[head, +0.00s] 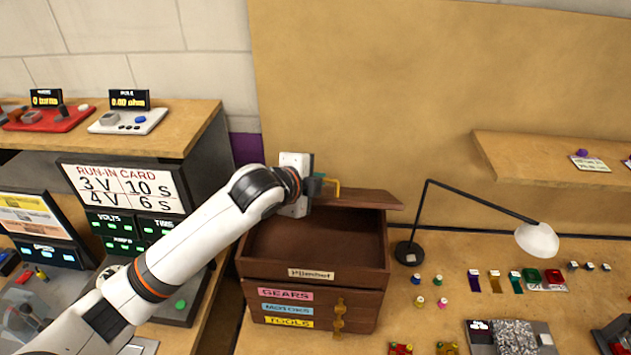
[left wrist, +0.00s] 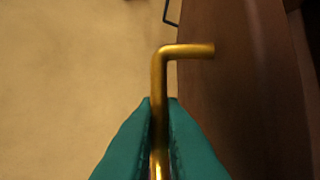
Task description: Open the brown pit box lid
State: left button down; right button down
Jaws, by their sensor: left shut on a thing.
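The brown pit box (head: 315,262) stands on the bench in the head view, with its inside showing. Its lid (head: 362,198) is raised at the back of the box, seen nearly edge-on. A brass handle (head: 338,186) sticks up at the lid. My left gripper (head: 322,181) is at the handle. In the left wrist view its green fingers (left wrist: 160,140) are shut on the brass handle (left wrist: 158,85), with the brown lid surface (left wrist: 235,100) to the right. My right gripper is not in view.
A black desk lamp (head: 409,253) stands close to the right of the box, its white head (head: 537,240) further right. Small spools and colored parts lie on the bench. A run-in card (head: 125,188) and gauges stand at left; a wooden shelf (head: 545,160) is at right.

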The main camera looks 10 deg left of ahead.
pick_arm(q)
jog(key=c, duration=1.8)
grip_release()
jog(key=shift+s+a+r+b, duration=0.25)
jog(key=shift+s+b, duration=0.05)
jog(key=shift+s, duration=0.15)
jog(key=b+v, duration=0.2)
jog(key=v, duration=0.9)
jog(key=shift+b, duration=0.4)
